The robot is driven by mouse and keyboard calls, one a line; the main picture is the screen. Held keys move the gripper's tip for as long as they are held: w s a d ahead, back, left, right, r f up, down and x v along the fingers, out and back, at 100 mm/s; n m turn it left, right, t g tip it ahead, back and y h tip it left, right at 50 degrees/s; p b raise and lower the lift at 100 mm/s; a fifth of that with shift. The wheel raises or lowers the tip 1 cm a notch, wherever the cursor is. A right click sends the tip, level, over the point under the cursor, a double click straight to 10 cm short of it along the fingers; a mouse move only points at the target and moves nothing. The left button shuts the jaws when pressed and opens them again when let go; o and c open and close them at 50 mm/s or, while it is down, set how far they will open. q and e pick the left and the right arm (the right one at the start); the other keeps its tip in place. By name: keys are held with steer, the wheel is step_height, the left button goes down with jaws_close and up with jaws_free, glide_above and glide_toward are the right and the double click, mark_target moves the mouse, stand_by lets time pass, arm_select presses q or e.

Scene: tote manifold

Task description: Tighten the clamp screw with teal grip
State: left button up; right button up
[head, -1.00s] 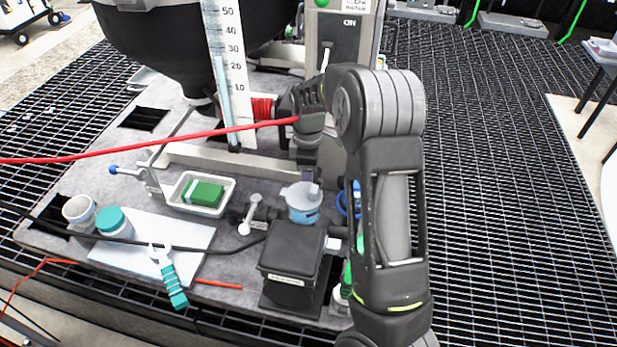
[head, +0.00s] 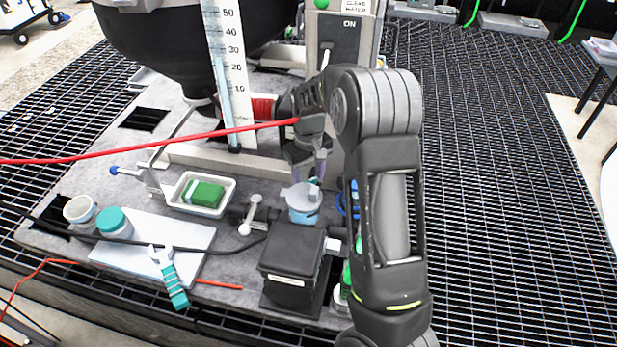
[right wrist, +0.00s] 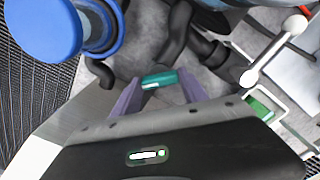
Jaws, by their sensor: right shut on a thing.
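The clamp screw's teal grip (right wrist: 160,79) shows between the two purple fingertips in the right wrist view. My right gripper (right wrist: 158,86) is shut on it, with a finger on each side. The clamp body and the screw's shaft are hidden or too small to tell. My left gripper is not in view.
A black box (head: 291,262) stands in front of the cup. A white-handled valve (head: 250,214) is left of it. A tray (head: 228,205) with a green block, a teal-lidded jar (head: 113,223) and a teal-handled tool (head: 174,284) lie further left. A red hose (head: 150,148) crosses behind.

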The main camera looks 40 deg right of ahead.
mark_target(309, 181)
steer(key=m, duration=0.4)
steer(key=shift+r+m+p, duration=0.1)
steer(key=shift+m+p, duration=0.2)
steer(key=shift+m, duration=0.1)
steer(key=m, duration=0.4)
steer(key=shift+p, duration=0.35)
steer(key=o, duration=1.4)
steer(key=shift+r, duration=3.85)
